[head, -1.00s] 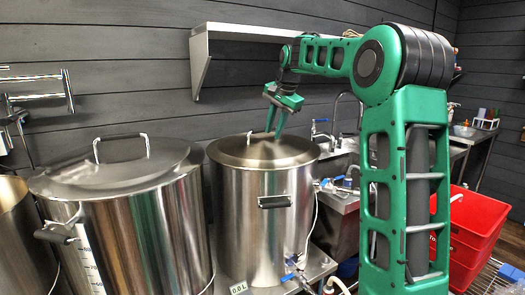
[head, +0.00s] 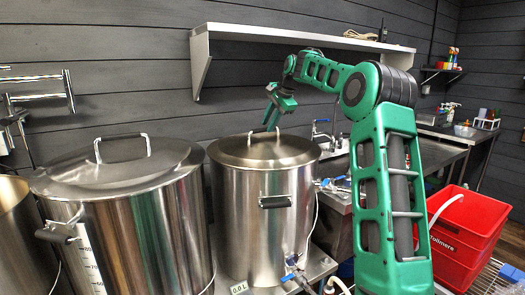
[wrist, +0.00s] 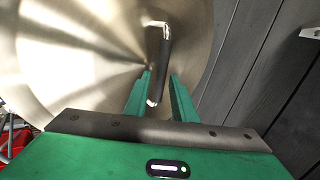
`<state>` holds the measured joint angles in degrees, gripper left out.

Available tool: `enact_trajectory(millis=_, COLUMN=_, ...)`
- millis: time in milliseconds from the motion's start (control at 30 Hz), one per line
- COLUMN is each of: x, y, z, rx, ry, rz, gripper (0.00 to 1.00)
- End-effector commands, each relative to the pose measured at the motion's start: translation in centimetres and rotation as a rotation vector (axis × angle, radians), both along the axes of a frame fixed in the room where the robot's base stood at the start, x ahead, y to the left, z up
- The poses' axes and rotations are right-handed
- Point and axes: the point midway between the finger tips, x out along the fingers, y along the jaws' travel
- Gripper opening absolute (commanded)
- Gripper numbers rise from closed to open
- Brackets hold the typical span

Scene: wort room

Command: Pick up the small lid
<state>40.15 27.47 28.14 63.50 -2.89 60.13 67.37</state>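The small lid (head: 235,153) is a round steel lid on the middle kettle; it fills much of the wrist view (wrist: 75,60). Its bar handle (wrist: 165,52) has a dark grip with bright bent ends. My gripper (head: 271,128) points down at the handle from above. In the wrist view, my two green fingers (wrist: 161,78) are open, one on each side of the handle's near end, with a gap visible beside it. The handle's far end reaches beyond the fingertips. I cannot tell whether the fingers are low enough to enclose the grip.
A larger kettle with a big lid (head: 110,168) and handle stands close on the left. A wall shelf (head: 300,36) runs behind and above my arm. A sink counter (head: 437,155) and red bucket (head: 465,228) are at the right. A grey wall (wrist: 250,75) is near the lid.

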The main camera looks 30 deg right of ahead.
Motion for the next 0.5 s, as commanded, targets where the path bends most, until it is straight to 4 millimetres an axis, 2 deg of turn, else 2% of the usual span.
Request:
enact_trajectory(millis=300, x=2.5, y=0.3, z=-3.3, rx=0.000, ry=0.001, rz=0.001, gripper=0.24)
enact_trajectory(millis=500, x=2.8, y=0.3, z=-3.8, rx=0.000, ry=0.000, rz=0.000, gripper=0.24)
